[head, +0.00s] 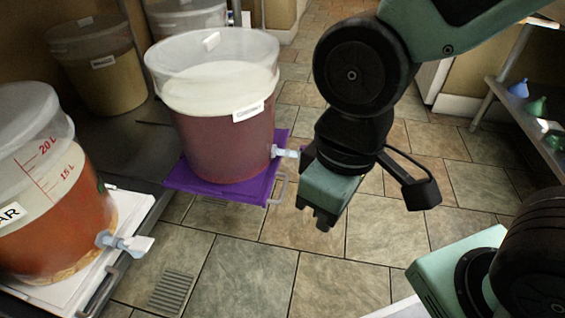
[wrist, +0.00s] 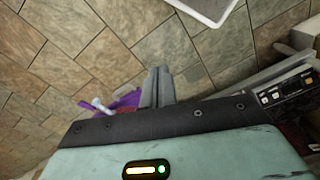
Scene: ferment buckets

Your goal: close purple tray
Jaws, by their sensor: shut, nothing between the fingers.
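The purple tray (head: 222,187) sticks out over the floor from the dark shelf, with a grey handle (head: 279,188) at its front edge. A bucket of dark red liquid with pale foam (head: 225,130) stands on it, its spigot (head: 286,153) pointing right. My gripper (head: 322,220) is shut and empty, just right of the tray's handle and pointing down; I see a gap between them in the head view. In the wrist view the shut fingers (wrist: 157,88) show, with part of the purple tray (wrist: 124,101) and the spigot (wrist: 98,106) left of them.
A white tray (head: 118,215) with an orange-red bucket (head: 45,215) is at the left front. More buckets (head: 97,65) stand behind on the dark shelf (head: 130,140). A rack with small coloured items (head: 537,106) is at the right. The tiled floor (head: 240,265) is open, with a drain grate (head: 172,292).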

